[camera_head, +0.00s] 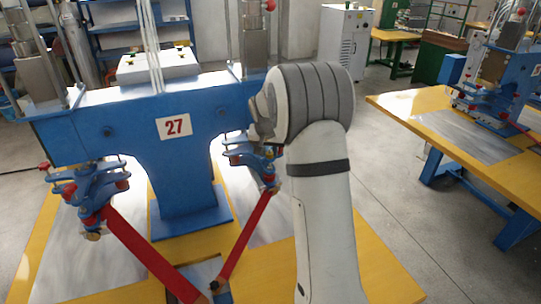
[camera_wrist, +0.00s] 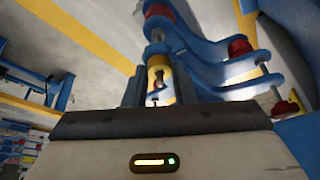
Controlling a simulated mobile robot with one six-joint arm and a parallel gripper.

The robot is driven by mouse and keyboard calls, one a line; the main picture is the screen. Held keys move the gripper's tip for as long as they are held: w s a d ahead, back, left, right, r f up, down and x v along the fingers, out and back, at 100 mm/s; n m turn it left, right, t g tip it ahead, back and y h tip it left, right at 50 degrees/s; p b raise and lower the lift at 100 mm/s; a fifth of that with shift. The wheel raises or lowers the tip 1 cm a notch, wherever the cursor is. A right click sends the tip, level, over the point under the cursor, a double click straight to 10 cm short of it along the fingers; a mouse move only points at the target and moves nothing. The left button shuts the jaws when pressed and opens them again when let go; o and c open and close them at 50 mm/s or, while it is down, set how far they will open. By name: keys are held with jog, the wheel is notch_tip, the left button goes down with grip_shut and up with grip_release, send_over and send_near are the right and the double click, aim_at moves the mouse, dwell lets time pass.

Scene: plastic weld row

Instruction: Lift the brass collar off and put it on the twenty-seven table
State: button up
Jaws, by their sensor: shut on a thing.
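The brass collar (camera_wrist: 155,62) shows in the wrist view between the two dark fingers of my gripper (camera_wrist: 158,82). My gripper is shut on it. The collar is close below a blue bracket (camera_wrist: 205,62) with red knobs; I cannot tell whether it still sits on a part there. In the head view my arm hides my gripper and the collar. The twenty-seven table (camera_head: 375,280) has a yellow wooden top with grey plates, and the blue machine with the sign 27 (camera_head: 174,126) stands on it.
Two red bars (camera_head: 146,252) slope from the machine's blue linkages toward the table front. A second yellow table (camera_head: 408,104) with a blue machine (camera_head: 497,95) stands at the right. Grey floor lies clear between the tables. A white cabinet (camera_head: 343,42) stands behind.

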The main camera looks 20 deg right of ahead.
aim_at(270, 158)
jog(key=shift+c, duration=0.6)
notch_tip(270, 158, up, 10)
jog(key=b, duration=0.1)
